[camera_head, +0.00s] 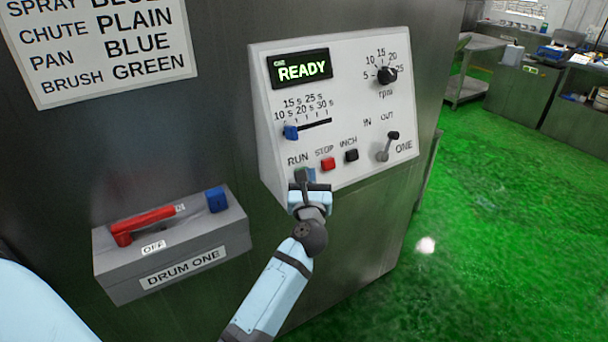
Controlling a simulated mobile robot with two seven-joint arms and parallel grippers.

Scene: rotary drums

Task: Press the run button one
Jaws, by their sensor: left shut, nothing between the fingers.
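The white control panel (350,122) labelled ONE stands on the grey machine face, and its display (300,70) reads READY. The RUN label (298,160) is at the panel's lower left. The run button (308,173) below it is mostly hidden behind my left gripper (301,174), with only a bit of green showing. My left gripper is shut and empty, its fingertips at or just in front of the button; I cannot tell whether they touch. The red stop button (328,164) and black inch button (351,156) are to the right. My right gripper is not in view.
The panel also bears a blue slider (291,132), an rpm knob (386,75) and an IN/OUT lever (387,146). A grey DRUM ONE box (185,262) with a red handle (146,224) juts out at lower left. Green floor (500,220) lies open at right.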

